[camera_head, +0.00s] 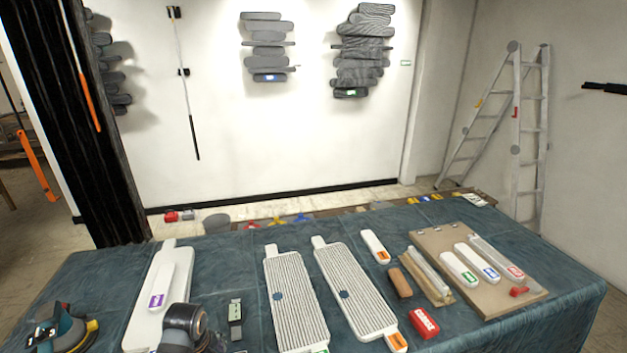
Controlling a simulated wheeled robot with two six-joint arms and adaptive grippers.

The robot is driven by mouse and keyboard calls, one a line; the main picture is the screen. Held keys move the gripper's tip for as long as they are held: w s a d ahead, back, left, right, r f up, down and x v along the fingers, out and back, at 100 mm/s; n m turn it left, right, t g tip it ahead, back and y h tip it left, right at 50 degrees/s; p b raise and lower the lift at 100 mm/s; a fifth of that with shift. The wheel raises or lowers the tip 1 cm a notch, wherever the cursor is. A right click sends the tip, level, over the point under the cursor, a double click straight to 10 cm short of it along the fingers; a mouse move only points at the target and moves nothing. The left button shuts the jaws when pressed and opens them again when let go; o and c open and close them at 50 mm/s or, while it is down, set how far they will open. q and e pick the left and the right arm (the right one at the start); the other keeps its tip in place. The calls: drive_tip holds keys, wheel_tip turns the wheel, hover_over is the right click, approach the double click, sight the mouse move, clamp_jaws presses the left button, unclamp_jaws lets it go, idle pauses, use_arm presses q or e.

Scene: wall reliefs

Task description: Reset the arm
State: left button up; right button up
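Neither of my grippers shows clearly. A rounded dark grey part, which looks like a link of my own arm, rises at the bottom edge left of centre, in front of a white board (144,300). No fingers can be made out on it. The table (225,262) under a blue-green cloth fills the lower part of the view. Two ribbed white boards (296,300) (354,290) lie at its middle.
A sander (62,330) stands at the table's front left. A red box (424,323), a brown block (400,283) and a tan board (425,240) with labelled white pieces lie at right. Reliefs (268,50) (360,52) hang on the wall. A ladder (515,130) leans at right.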

use_arm(q)
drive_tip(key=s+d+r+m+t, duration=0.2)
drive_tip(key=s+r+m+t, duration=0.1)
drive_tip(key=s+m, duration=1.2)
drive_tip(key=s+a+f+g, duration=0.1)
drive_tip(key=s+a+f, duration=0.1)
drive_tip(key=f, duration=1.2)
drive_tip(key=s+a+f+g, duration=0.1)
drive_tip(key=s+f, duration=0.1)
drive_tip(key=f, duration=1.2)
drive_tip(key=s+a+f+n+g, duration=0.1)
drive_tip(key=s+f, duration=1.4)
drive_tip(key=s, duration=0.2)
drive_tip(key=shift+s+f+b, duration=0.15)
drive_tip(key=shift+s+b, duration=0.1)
drive_tip(key=shift+b, duration=0.2)
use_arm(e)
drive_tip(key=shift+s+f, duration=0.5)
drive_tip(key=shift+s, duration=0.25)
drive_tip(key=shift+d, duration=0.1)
